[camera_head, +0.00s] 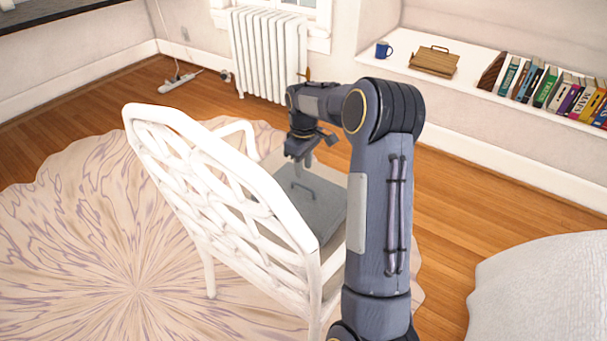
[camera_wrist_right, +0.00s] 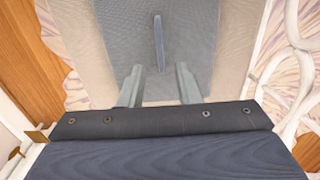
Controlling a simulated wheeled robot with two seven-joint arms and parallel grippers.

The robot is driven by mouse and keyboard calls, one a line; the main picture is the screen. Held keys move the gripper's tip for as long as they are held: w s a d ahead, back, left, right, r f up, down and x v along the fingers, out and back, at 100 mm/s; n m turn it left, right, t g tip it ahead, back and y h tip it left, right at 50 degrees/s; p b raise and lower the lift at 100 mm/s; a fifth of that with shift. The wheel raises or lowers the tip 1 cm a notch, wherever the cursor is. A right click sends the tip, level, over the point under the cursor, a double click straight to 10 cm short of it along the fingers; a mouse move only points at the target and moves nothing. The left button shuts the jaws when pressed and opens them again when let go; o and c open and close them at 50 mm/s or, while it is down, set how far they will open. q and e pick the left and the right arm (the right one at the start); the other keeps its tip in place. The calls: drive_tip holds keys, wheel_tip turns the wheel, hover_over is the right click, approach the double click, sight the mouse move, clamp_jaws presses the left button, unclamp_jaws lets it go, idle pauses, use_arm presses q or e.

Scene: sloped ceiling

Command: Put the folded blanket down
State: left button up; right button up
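The folded blanket (camera_head: 322,213) looks like a flat grey slab with a thin raised strip on top. It lies on the seat of the white chair (camera_head: 185,165), partly hidden behind the chair back and my arm. In the right wrist view the blanket (camera_wrist_right: 115,25) fills the upper middle, with the strip (camera_wrist_right: 158,45) standing up from it. My right gripper (camera_head: 302,165) is over the blanket. In the wrist view its two fingers (camera_wrist_right: 158,85) are spread, with nothing visible held between them. My left gripper is not in view.
The chair stands on a round patterned rug (camera_head: 70,250) on a wood floor. A white ledge (camera_head: 470,82) at the back right holds a blue mug (camera_head: 383,50), a wooden stand (camera_head: 434,62) and books (camera_head: 545,88). A pale rounded furnishing (camera_head: 545,295) is at lower right.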

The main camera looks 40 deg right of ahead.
wheel_tip(320, 180, up, 5)
drive_tip(key=shift+p, duration=0.45)
